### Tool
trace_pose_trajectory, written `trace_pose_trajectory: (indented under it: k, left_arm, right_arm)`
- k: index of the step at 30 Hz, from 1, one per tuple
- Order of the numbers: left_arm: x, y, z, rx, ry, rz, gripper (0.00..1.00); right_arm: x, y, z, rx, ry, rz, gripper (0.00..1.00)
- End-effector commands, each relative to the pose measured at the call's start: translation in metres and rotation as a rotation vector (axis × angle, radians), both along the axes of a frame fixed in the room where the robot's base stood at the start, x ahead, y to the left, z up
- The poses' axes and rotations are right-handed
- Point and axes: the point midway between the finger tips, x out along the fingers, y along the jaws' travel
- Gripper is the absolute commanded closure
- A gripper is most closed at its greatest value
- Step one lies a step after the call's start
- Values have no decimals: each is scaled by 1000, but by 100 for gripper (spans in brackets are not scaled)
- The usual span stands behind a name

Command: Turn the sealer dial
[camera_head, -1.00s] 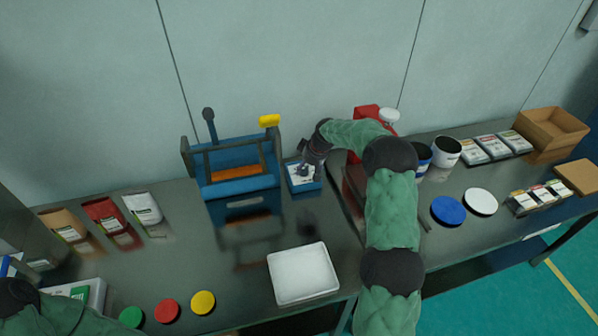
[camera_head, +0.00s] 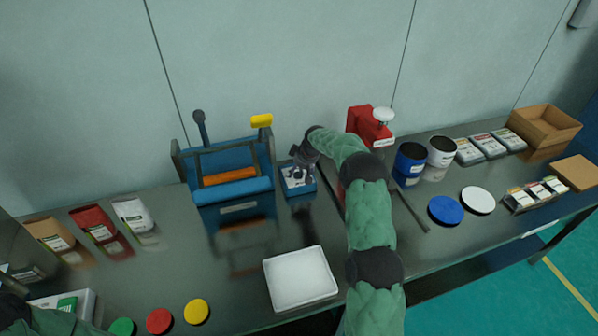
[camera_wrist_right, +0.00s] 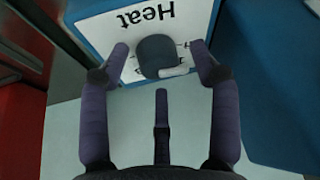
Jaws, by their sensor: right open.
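The sealer's control box (camera_head: 306,189) is a small blue box with a white face, beside the blue sealer (camera_head: 235,187) with its orange bar. In the right wrist view its white face (camera_wrist_right: 103,38) reads "Heat", upside down. The dark round dial (camera_wrist_right: 158,54) with a grey pointer sits below that word. My right gripper (camera_wrist_right: 164,66) is open, with one finger on each side of the dial and a visible gap to it. In the head view my right gripper (camera_head: 301,170) covers much of the white face. My left arm shows at the lower left corner, but its gripper is out of view.
A red device (camera_head: 365,125) with a white top stands right of the control box. Blue and white tubs (camera_head: 411,160) are further right. A white tray (camera_head: 300,279) lies in front. Pouches (camera_head: 95,222) stand at the left, and coloured lids (camera_head: 196,311) lie at the front.

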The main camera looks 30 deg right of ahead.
Motion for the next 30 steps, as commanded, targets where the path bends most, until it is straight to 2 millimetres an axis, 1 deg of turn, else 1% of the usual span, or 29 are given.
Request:
trace_pose_trajectory:
  k: [3, 11, 12, 14, 15, 16, 17, 25, 30]
  left_arm:
    - [0, 0, -1, 0, 0, 0, 60]
    - [0, 0, 0, 0, 0, 0, 60]
    - [0, 0, 0, 0, 0, 0, 60]
    - [0, 0, -1, 0, 0, 0, 60]
    - [0, 0, -1, 0, 0, 0, 60]
    - [0, 0, -1, 0, 0, 0, 60]
    - [0, 0, -1, 0, 0, 0, 60]
    - [0, 0, 0, 0, 0, 0, 60]
    - [0, 0, 0, 0, 0, 0, 60]
  right_arm:
    - [2, 0, -4, 0, 0, 0, 37]
    - [2, 0, -4, 0, 0, 0, 37]
    - [2, 0, -4, 0, 0, 0, 49]
    - [2, 0, -4, 0, 0, 0, 66]
    - [2, 0, -4, 0, -1, 0, 77]
    - [2, 1, -4, 0, -1, 0, 85]
    - [2, 1, -4, 0, -1, 0, 90]
    - [3, 2, -3, 1, -3, -11, 90]
    - [4, 3, -2, 0, -7, -61, 90]
